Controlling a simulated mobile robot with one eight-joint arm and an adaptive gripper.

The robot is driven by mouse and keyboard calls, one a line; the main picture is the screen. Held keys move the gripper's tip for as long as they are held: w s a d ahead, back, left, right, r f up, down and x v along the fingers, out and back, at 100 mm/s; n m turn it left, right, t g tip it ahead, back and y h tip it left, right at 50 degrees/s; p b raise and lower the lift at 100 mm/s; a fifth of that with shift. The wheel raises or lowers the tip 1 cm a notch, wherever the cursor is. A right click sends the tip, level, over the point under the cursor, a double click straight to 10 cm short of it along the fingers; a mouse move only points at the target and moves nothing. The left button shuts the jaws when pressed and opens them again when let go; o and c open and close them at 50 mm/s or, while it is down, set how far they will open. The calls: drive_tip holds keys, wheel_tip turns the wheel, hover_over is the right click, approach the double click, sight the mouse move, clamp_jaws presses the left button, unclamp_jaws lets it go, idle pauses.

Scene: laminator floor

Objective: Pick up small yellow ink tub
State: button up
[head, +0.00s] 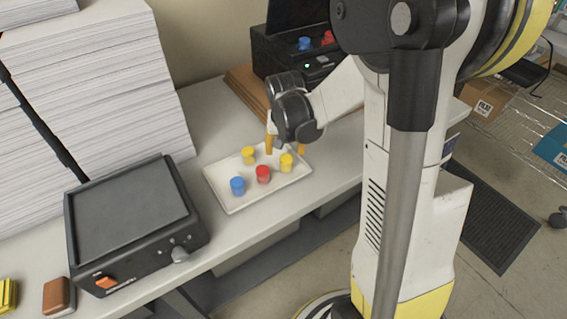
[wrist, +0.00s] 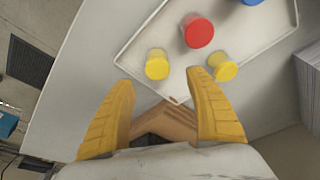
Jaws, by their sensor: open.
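Two small yellow ink tubs stand upright on the white tray (head: 232,206): one at the tray's right side (head: 286,162), one near its back left (head: 248,155). My gripper (head: 285,150) is open and empty above the tray's back edge. In the wrist view my fingers (wrist: 160,80) spread either side of one yellow tub (wrist: 157,64), which stands just beyond the tips. The other yellow tub (wrist: 222,67) is just past the right fingertip. I cannot tell the fingers' exact height above the tray.
A red tub (head: 263,174) and a blue tub (head: 237,186) share the tray, close to the yellow ones. A black machine (head: 130,220) and paper stacks (head: 90,90) stand left.

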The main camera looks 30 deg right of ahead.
sight(286, 158)
drive_tip(key=b+x, duration=0.2)
drive_tip(key=x, duration=0.4)
drive_tip(key=shift+s+d, duration=0.15)
drive_tip(key=shift+r, duration=0.1)
drive_tip(key=shift+c, duration=0.6)
drive_tip(key=shift+s, duration=0.1)
drive_tip(key=c, duration=1.2)
